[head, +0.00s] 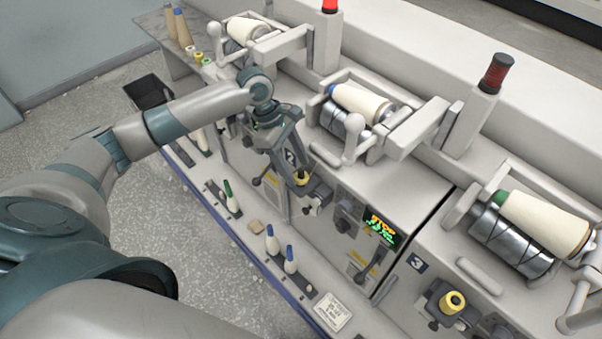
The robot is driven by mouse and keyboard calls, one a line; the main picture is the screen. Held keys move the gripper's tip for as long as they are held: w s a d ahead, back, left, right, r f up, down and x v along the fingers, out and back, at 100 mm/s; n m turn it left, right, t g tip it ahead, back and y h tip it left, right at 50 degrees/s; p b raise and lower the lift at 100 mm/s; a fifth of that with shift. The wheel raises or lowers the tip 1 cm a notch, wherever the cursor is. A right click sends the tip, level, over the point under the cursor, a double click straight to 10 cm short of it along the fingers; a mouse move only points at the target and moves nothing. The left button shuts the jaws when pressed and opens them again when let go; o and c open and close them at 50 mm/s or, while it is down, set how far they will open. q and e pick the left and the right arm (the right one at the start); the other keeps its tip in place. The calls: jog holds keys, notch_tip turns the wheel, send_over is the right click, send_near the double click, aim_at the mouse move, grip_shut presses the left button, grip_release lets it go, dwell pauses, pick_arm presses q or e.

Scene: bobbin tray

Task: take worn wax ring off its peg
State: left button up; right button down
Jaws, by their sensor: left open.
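A yellow wax ring (302,178) sits on its peg at the front of the middle winding unit. My left gripper (297,170) reaches down to this ring from above, with its fingers open and their tips close around or beside it. I cannot tell whether the fingers touch the ring, and they hide part of it. Another yellow wax ring (452,301) sits on the peg of the unit marked 3, at lower right. How worn either ring is cannot be told at this size. My right gripper is not in view.
Yarn packages (362,102) and metal drums (511,243) line the machine top. A dark bin (148,92) is at upper left.

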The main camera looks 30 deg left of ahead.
aim_at(297, 174)
pick_arm(q)
jog(key=shift+x, duration=0.8)
jog(key=shift+c, duration=0.4)
jog(key=c, duration=1)
jog(key=shift+c, duration=0.2)
notch_tip(297, 174, up, 10)
jog(key=b, duration=0.2)
